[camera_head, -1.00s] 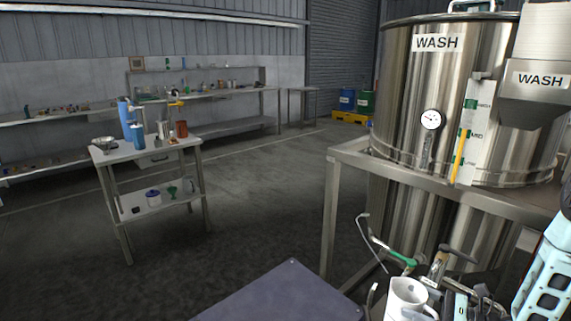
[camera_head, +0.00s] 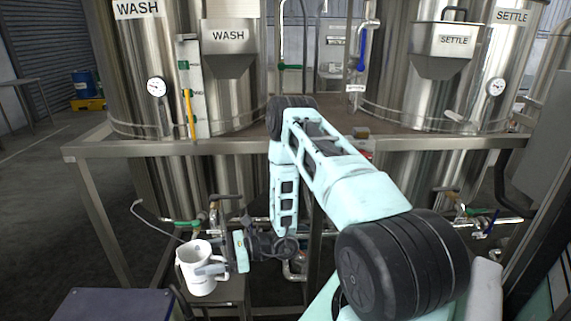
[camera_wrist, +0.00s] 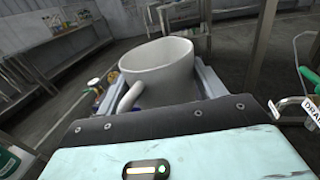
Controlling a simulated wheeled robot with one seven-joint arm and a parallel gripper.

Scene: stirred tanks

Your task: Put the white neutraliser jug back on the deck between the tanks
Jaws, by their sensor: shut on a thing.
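The white neutraliser jug (camera_head: 196,274) is upright at the lower left in the head view, in front of the stand and below deck height. My gripper (camera_head: 216,267) is shut on it at its right side. In the wrist view the jug (camera_wrist: 160,78) shows its open rim and its handle on the left, between my fingers. The deck (camera_head: 340,117) between the WASH tank (camera_head: 140,60) and the SETTLE tank (camera_head: 490,75) is partly hidden behind my arm.
Green-handled drain valves (camera_head: 187,223) and pipes run under the deck. The steel front rail (camera_head: 100,150) lies between the jug and the deck top. A blue valve handle (camera_head: 361,50) hangs on pipework between the tanks. Small items (camera_head: 360,132) sit near the deck's front edge.

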